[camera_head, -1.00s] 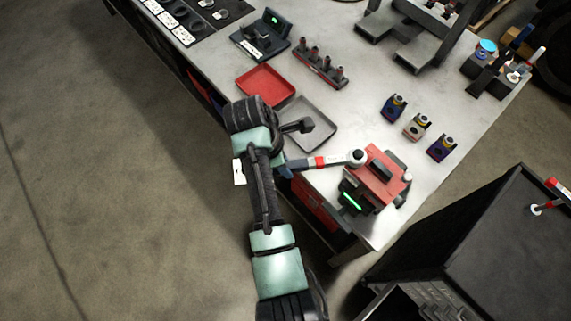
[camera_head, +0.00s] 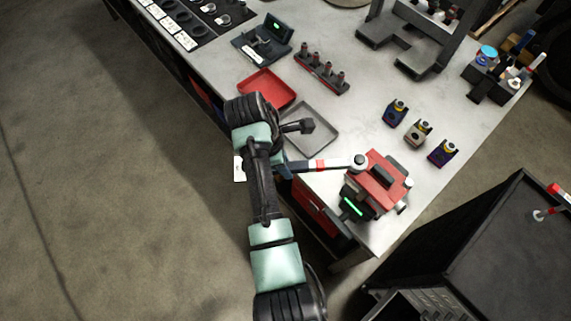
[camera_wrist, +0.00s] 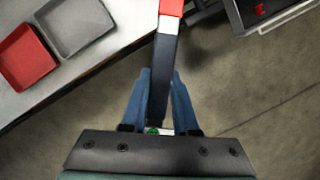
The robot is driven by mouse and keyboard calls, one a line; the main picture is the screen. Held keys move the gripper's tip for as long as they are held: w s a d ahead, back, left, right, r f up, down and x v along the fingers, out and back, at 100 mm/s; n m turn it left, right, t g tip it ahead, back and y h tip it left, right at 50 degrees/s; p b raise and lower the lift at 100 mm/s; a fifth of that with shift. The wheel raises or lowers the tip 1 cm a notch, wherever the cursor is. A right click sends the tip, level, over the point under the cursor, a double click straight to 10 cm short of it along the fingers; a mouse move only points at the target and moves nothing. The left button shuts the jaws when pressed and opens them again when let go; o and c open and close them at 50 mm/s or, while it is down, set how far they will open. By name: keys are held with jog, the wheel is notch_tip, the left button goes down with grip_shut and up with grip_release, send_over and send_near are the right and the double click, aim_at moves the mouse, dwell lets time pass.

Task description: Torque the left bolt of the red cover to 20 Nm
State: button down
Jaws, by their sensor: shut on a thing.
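The red cover (camera_head: 380,180) sits on a dark block at the table's front corner, with a small green-lit display (camera_head: 352,207) on its near side. My gripper (camera_wrist: 158,108) is shut on the dark handle of a torque wrench (camera_wrist: 164,60) with a red band. In the head view the wrench (camera_head: 325,164) reaches right from my gripper. Its round head (camera_head: 359,161) is at the upper left edge of the red cover. The left bolt is hidden beneath or behind the head, and I cannot tell whether the wrench is seated on it.
A red tray (camera_head: 266,88) and a grey tray (camera_head: 310,128) lie left of the cover. A socket rack (camera_head: 322,74) stands behind them. Several small coloured blocks (camera_head: 418,132) stand to the right. A dark cabinet (camera_head: 480,240) is at the right front.

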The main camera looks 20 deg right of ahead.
jog(key=shift+w+r, duration=0.1)
jog(key=shift+w, duration=0.3)
jog(key=shift+w+d+m, duration=0.1)
jog(key=shift+w+m, duration=0.05)
jog(key=shift+m, duration=0.15)
jog(key=shift+w+d, duration=0.1)
jog(key=shift+w, duration=0.2)
jog(key=shift+s+r, duration=0.1)
jog(key=shift+s+r, duration=0.1)
jog(key=shift+s, duration=0.2)
jog(key=shift+s+a+n+p, duration=0.25)
jog(key=shift+s+n+p, duration=0.15)
jog(key=shift+s+p, duration=0.15)
jog(key=shift+s+f, duration=0.2)
jog(key=shift+s, duration=0.05)
jog(key=shift+s+a+n, duration=0.1)
jog(key=shift+s+n, duration=0.2)
jog(key=shift+n, duration=0.1)
